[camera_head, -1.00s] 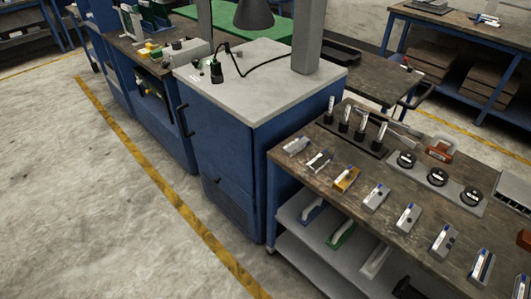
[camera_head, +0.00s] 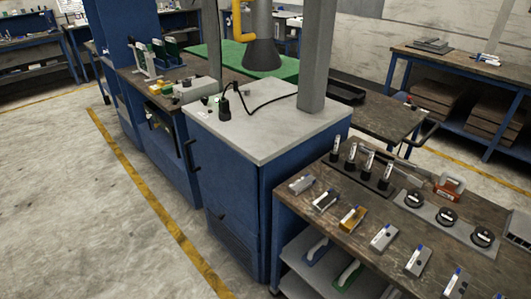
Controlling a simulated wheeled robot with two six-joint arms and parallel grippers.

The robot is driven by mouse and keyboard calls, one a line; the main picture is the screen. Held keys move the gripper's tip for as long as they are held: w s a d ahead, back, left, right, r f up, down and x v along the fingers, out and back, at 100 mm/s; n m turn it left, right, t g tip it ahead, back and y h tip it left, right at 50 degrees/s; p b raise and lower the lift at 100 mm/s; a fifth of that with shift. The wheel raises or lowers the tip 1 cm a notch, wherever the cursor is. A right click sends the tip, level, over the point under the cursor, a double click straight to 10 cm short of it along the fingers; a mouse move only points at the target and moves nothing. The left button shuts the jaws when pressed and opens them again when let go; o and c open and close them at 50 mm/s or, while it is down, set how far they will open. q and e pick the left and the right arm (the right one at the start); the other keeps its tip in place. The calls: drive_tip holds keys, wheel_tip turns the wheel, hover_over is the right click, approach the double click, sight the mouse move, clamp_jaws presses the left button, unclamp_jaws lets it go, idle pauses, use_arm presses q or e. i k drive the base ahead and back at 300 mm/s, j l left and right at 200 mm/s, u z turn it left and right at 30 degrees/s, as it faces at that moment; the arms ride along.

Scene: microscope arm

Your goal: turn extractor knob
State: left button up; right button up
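A dark grey cone-shaped extractor hood (camera_head: 263,54) hangs behind the blue cabinet, over a green surface, on a grey pipe. A yellow bent handle or pipe (camera_head: 243,20) shows beside its upper part. Neither of my grippers shows in the view.
The blue cabinet (camera_head: 230,185) with a light grey top (camera_head: 270,128) stands in the middle. A grey post (camera_head: 317,55) rises from it. A tool-covered workbench (camera_head: 345,232) stands at right. Open concrete floor (camera_head: 70,215) with a yellow line lies at left.

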sight(204, 100)
drive_tip(key=i+j+z, duration=0.4)
drive_tip(key=i+j, duration=0.55)
drive_tip(key=j, duration=0.1)
